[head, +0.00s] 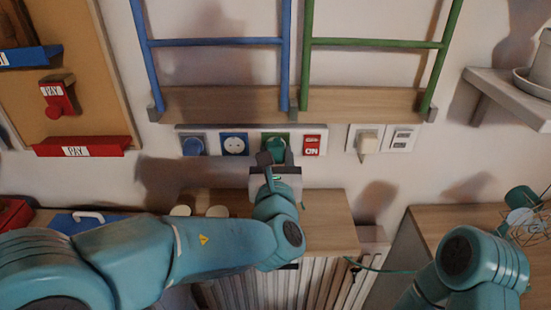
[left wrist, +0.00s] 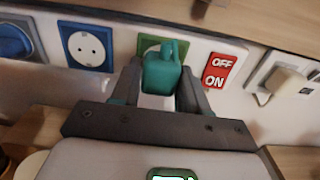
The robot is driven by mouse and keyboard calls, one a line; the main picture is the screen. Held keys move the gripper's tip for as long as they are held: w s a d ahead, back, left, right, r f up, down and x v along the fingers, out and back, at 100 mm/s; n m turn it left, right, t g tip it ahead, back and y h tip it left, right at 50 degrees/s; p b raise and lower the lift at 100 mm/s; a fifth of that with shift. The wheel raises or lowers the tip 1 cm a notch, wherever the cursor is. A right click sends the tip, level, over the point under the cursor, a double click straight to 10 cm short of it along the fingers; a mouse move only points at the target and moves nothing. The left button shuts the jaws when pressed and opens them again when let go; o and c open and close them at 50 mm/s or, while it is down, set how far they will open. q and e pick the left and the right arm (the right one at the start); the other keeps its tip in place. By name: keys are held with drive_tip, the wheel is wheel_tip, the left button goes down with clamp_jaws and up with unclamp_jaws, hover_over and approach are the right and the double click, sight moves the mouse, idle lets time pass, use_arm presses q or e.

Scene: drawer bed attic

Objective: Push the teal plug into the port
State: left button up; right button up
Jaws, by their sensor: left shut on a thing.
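The teal plug (head: 276,146) is between the fingers of my left gripper (head: 275,159), which is shut on it. In the left wrist view the plug (left wrist: 161,73) shows between the two dark fingertips (left wrist: 159,84). The port is a green-framed socket (head: 265,138) on the wall strip; its plate (left wrist: 148,45) shows behind the plug in the left wrist view. The plug covers the socket's middle, so I cannot tell whether its pins are in or how deep. My right gripper is out of view; only part of my right arm shows at lower right.
A wooden ledge (head: 330,225) lies below, and a wooden shelf (head: 210,103) above.

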use_arm(q)
drive_tip(key=shift+w, duration=0.45)
idle(0.4)
drive_tip(key=o, duration=1.1)
drive_tip(key=shift+c, duration=0.2)
drive_tip(key=shift+s, duration=0.1)
